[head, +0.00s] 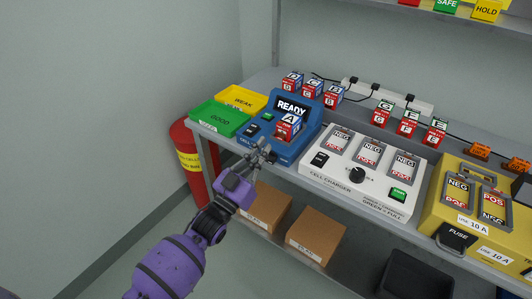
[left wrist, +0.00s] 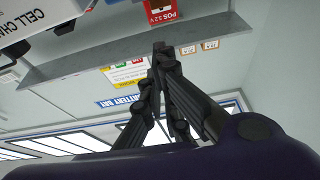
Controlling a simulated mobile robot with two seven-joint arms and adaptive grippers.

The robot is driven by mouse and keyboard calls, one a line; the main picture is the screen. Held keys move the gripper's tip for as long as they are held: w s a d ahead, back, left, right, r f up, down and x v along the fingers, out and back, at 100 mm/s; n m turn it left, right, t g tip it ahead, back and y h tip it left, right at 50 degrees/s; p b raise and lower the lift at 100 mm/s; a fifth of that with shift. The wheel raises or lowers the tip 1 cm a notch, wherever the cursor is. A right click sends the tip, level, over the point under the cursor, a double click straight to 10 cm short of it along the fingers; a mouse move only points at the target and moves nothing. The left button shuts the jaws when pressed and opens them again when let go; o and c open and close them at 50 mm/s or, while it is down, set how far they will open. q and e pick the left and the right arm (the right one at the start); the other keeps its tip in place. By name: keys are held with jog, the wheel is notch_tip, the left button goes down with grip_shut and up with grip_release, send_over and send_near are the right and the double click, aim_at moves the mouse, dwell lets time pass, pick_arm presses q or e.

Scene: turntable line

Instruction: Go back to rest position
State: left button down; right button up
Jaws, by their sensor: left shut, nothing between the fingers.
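My left gripper (head: 262,154) is shut and empty in the head view. It is in front of the blue cell tester (head: 270,141), near the bench's front edge; I cannot tell whether it touches anything. The left wrist view also shows the left gripper (left wrist: 160,46), its fingers together with nothing between them. A cell marked A (head: 288,126) stands on the blue tester, beside its READY screen (head: 292,107). My right gripper is not in view.
A green GOOD tray (head: 219,120) and a yellow WEAK tray (head: 242,100) stand left. A white cell charger (head: 362,171) and a yellow unit (head: 480,215) stand right. Several cells line the back. A red bin (head: 186,160) and cardboard boxes (head: 316,236) are below.

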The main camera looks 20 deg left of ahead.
pick_arm(q)
jog(key=s+a+f+n+g+y+p, duration=0.1)
jog(key=s+f+g+y, duration=0.15)
jog(key=s+f, duration=0.55)
jog(key=s+a+f+g+y+p, duration=0.1)
jog(key=s+a+f+g+y, duration=0.1)
jog(key=s+f+g, duration=0.4)
jog(key=s+f+n+g+y+p, duration=0.1)
jog(key=s+f+p, duration=0.2)
jog(key=s, duration=1.1)
jog(key=s+a+f+n+g+y+p, duration=0.1)
jog(key=s+f+n+g+y+p, duration=0.1)
jog(key=s, duration=1.2)
jog(key=shift+f+p, duration=0.75)
jog(key=shift+p, duration=0.05)
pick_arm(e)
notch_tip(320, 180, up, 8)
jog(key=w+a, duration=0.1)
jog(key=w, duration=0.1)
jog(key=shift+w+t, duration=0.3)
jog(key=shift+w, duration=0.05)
pick_arm(q)
jog(key=shift+w+a+g, duration=0.1)
jog(key=shift+g, duration=0.15)
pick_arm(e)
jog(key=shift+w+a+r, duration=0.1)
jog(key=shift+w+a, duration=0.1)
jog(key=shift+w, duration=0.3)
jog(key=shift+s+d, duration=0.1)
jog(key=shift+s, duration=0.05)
